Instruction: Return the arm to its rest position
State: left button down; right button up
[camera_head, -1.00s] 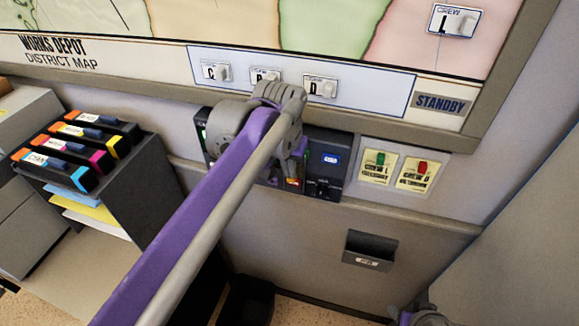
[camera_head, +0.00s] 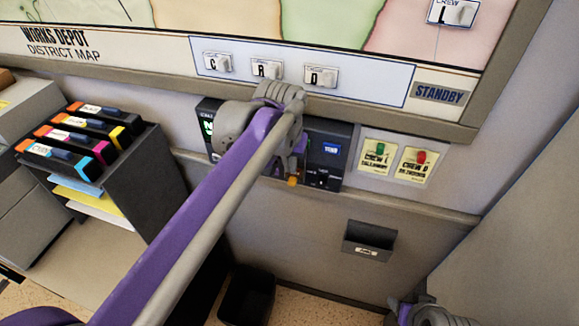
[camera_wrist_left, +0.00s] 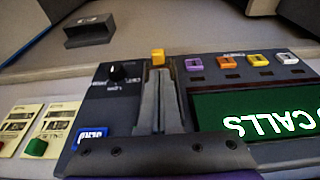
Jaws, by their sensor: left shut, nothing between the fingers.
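My left arm (camera_head: 205,220) reaches in from the lower left of the head view to the dark console (camera_head: 324,155) on the wall. Its wrist hides part of the console. My left gripper (camera_wrist_left: 158,72) shows in the wrist view, its two fingers shut together with nothing between them. The fingertips are close to a yellow-orange key (camera_wrist_left: 158,56) on the console; I cannot tell whether they touch it. A grey and purple part of my other arm shows at the bottom right of the head view, without clear fingers.
The console has a black knob (camera_wrist_left: 118,73), a blue button (camera_wrist_left: 90,137) and a green screen (camera_wrist_left: 255,112). The map board (camera_head: 150,62) hangs above. A rack of cartridges (camera_head: 150,165) stands left, a wall pocket (camera_head: 369,240) lower right. A dark bin (camera_head: 246,295) is below.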

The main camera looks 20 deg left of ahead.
pick_arm(q)
jog(key=v, duration=0.9)
jog(key=s+a+f+t, duration=0.1)
jog(key=s+a+f, duration=0.1)
jog(key=s+f, duration=0.6)
jog(key=s+a+f+t, duration=0.1)
jog(key=s+a+f, duration=0.1)
jog(key=s+f, duration=0.7)
notch_tip(320, 180, down, 5)
jog(key=shift+s+f+t, duration=0.1)
jog(key=shift+s+t, duration=0.15)
jog(key=shift+t, duration=0.05)
pick_arm(e)
jog(key=shift+w+r, duration=0.2)
jog(key=shift+r, duration=0.2)
